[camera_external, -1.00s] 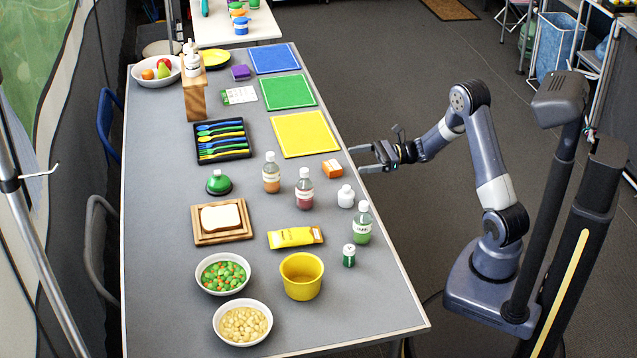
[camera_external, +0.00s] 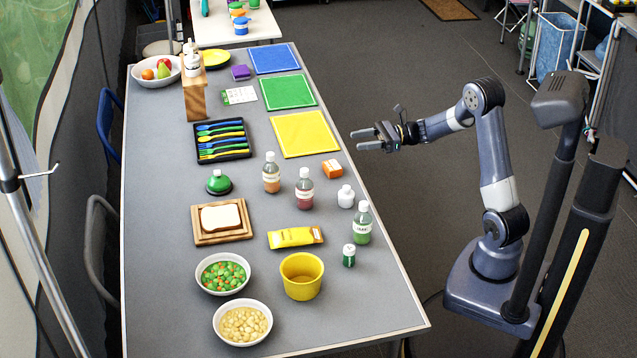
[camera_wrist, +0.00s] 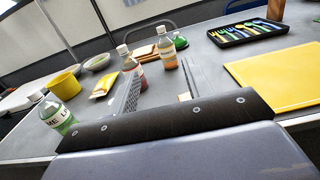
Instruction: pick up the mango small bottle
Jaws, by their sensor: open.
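A small clear bottle with orange contents (camera_external: 271,178), which looks like the mango one, stands upright near the middle of the grey table; its label is too small to read. It also shows in the wrist view (camera_wrist: 168,55), beyond my fingers. A red-filled bottle (camera_external: 304,192) stands close to its right. A green-filled bottle (camera_external: 361,226) is nearer the right edge; its label reads "LIME" in the wrist view (camera_wrist: 57,117). My gripper (camera_external: 355,141) is open and empty, above the table's right edge, to the right of the orange bottle and apart from it.
An orange box (camera_external: 332,169) and a white jar (camera_external: 346,197) stand between the bottles and the table's right edge. A yellow mat (camera_external: 305,134) lies behind the bottles. A green domed item (camera_external: 219,183) is to their left, a yellow packet (camera_external: 295,237) in front.

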